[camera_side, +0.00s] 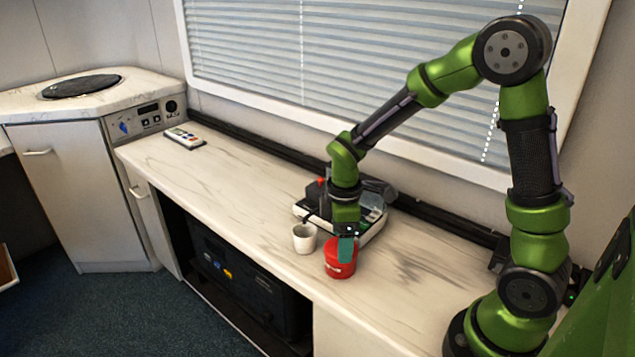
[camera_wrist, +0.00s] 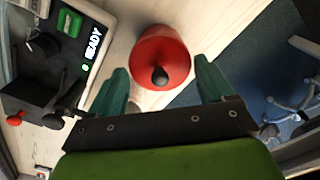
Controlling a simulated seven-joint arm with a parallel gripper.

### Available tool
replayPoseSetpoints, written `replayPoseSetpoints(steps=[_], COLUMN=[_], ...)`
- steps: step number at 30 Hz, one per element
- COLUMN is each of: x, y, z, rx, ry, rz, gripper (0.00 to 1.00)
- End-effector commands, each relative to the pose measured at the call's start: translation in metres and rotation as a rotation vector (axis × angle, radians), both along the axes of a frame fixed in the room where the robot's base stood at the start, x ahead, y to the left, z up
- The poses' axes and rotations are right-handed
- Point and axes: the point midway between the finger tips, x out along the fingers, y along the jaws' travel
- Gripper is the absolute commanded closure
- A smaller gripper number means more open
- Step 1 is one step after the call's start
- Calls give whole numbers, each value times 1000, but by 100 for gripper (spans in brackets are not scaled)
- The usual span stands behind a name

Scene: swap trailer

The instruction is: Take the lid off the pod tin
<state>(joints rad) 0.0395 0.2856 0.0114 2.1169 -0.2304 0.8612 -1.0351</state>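The red pod tin (camera_side: 340,262) stands upright on the counter near its front edge. In the wrist view its round red lid (camera_wrist: 160,52) shows from above, with a dark knob (camera_wrist: 160,76) on it. The lid appears to be on the tin. My gripper (camera_side: 346,250) is at the top of the tin in the side view. In the wrist view my gripper (camera_wrist: 162,84) has its two green fingers spread apart, one on each side of the knob, and nothing is between them that I can see touching. The exact fingertip height is hard to tell.
A white cup (camera_side: 304,238) stands just left of the tin. A coffee machine with a green READY light (camera_wrist: 90,50) is behind them. A remote-like device (camera_side: 185,138) lies at the far left. The counter (camera_side: 230,190) between is clear; its front edge is close.

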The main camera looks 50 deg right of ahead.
Motion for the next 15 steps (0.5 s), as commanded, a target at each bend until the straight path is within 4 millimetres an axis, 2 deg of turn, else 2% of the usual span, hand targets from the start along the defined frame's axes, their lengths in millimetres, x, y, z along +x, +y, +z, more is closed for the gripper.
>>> replayPoseSetpoints(steps=[1,10,15], x=[0,0,0], y=[0,0,0], z=[0,0,-1], rx=[0,-1,-1], ry=[0,-1,1], rz=[0,2,2], gripper=[27,73,77])
